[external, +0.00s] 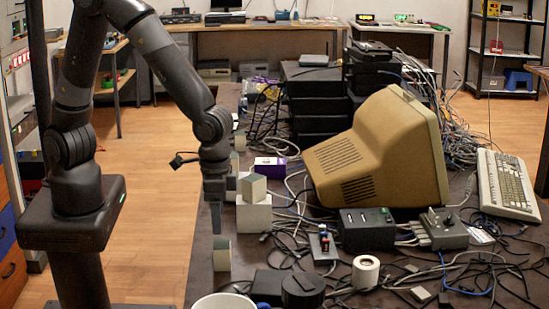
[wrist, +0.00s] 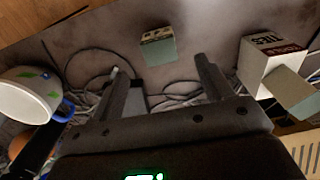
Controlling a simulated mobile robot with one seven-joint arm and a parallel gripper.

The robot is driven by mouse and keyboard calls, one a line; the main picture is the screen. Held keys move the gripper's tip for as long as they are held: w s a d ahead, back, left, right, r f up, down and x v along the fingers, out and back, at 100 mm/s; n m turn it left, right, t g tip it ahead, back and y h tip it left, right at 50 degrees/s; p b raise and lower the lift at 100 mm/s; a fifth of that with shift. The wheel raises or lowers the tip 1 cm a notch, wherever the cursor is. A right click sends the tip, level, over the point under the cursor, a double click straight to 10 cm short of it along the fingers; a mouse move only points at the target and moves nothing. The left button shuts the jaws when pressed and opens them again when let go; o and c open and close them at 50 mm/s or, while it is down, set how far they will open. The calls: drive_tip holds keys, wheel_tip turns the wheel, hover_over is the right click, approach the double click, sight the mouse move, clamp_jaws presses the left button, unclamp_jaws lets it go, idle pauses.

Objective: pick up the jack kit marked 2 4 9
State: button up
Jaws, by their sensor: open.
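My gripper (external: 216,228) points down above the near left part of the cluttered table. In the wrist view its two fingers are apart with nothing between them (wrist: 161,68). A small box with a pale green side (wrist: 160,52) and a printed label on its top end stands just beyond the fingertips, roughly centred between them. It appears to be the small box (external: 221,257) just below my gripper in the external view. The label is too small to read, so I cannot tell whether it says 2 4 9.
A white box (external: 253,216) carries a smaller greenish box (external: 254,188) to the right. A white mug (wrist: 27,98) with a blue handle stands at the left in the wrist view. A purple box (external: 270,166), a beige monitor (external: 370,155) and tangled cables crowd the table (external: 200,283).

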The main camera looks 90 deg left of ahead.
sight(222, 243)
wheel_tip(222, 243, down, 5)
drive_tip(key=shift+f, duration=0.1)
drive_tip(key=shift+w+d+f, duration=0.1)
drive_tip(key=shift+w+f, duration=0.05)
drive_tip(key=shift+f, duration=1.15)
drive_tip(key=shift+w+f, duration=0.15)
drive_tip(key=shift+f, duration=1.1)
drive_tip(key=shift+c, duration=0.5)
drive_tip(key=c, duration=1)
